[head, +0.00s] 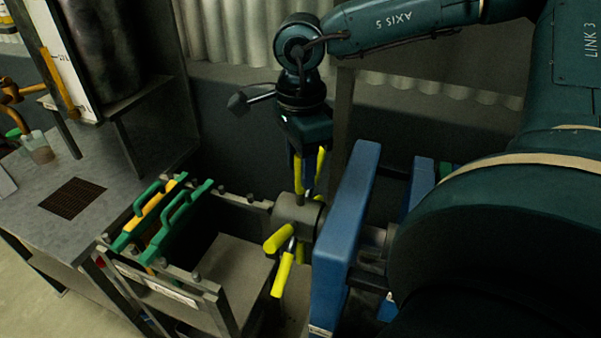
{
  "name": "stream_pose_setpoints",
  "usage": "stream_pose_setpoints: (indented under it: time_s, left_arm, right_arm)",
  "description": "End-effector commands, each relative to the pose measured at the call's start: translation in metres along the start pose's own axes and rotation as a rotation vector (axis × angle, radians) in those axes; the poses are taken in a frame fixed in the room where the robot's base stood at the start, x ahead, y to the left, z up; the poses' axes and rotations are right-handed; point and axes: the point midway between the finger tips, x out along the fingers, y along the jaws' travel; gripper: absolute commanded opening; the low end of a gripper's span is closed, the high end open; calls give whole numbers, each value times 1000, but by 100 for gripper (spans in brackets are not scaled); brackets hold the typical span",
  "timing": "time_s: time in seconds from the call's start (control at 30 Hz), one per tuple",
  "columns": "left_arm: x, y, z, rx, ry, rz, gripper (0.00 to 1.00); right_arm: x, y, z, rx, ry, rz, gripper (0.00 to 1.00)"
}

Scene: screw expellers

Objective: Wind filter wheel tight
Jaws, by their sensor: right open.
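The filter wheel is a grey round hub (297,214) with yellow handles, in the middle of the head view. Lower handles (283,274) stick out below and to the left of the hub. More yellow bars rise above the hub, beside and below my right gripper (308,170). My right gripper points down from above, open, with its tips close over the top of the wheel. I cannot tell whether a handle lies between its fingers or whether they touch. My left gripper is not in view.
A blue upright plate (345,235) stands just right of the wheel. At left is an open metal frame with green handles (180,205) and a yellow-orange bar. A grey bench (50,220) holds a beaker (38,150). A corrugated wall runs behind.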

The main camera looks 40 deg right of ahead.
Motion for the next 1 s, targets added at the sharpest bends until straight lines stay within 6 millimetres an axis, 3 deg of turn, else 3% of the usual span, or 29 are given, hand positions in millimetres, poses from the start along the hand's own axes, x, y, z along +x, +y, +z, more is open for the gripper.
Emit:
stream_pose_setpoints:
  time_s: [0.2, 0.57, 1.0]
  left_arm:
    - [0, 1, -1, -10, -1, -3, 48]
    - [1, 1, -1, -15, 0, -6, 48]
    - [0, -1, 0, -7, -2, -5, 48]
  right_arm:
    - [24, 0, 0, 1, 0, 1, 40]
    - [28, 0, 0, 0, 0, -1, 39]
    - [27, 0, 0, 0, 0, -1, 3]
